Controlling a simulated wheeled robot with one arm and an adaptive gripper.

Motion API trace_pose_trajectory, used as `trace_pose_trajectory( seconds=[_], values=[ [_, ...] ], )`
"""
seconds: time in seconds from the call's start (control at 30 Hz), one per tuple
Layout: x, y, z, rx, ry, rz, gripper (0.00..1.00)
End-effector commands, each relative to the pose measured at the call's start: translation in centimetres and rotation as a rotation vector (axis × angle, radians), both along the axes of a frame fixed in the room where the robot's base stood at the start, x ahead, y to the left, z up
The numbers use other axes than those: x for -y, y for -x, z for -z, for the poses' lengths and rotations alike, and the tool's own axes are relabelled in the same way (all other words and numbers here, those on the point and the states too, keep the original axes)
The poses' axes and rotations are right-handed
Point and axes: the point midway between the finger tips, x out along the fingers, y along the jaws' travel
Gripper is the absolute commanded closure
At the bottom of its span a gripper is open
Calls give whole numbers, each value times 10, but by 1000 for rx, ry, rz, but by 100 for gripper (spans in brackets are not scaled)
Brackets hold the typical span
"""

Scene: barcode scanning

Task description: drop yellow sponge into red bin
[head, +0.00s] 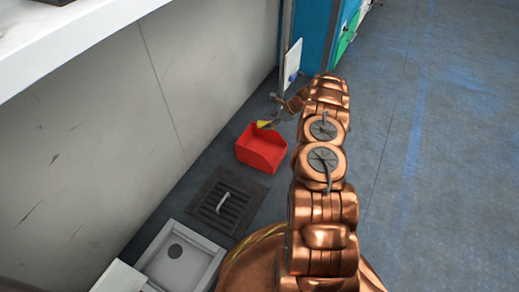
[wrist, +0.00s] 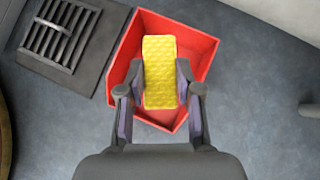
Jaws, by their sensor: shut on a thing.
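The yellow sponge (wrist: 159,70) is between the two fingers of my gripper (wrist: 160,88) in the wrist view, and the fingers are shut on it. Behind it in that view is the open red bin (wrist: 203,48), and the sponge lines up with the bin's opening. In the head view the red bin (head: 262,152) stands on the floor. A small part of the yellow sponge (head: 264,124) shows at the bin's far edge, beside my gripper (head: 270,122). The height of the sponge over the bin is hard to tell.
A dark floor grate (head: 226,204) with a light handle lies next to the bin. A white basin (head: 178,258) is nearer, at the lower left. A pale wall (head: 170,90) runs along the left. Open grey floor (head: 440,180) lies to the right.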

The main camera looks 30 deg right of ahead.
Motion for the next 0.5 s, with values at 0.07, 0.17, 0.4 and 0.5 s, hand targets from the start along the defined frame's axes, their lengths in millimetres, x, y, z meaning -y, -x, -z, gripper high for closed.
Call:
trace_pose_trajectory(
  seconds=[0.07,0.17,0.4,0.5],
  values=[
    [0,0,12,-1,0,1,81],
    [0,0,21,-1,0,1,81],
    [0,0,30,0,-1,1,81],
    [0,0,29,0,-1,1,81]
  ],
)
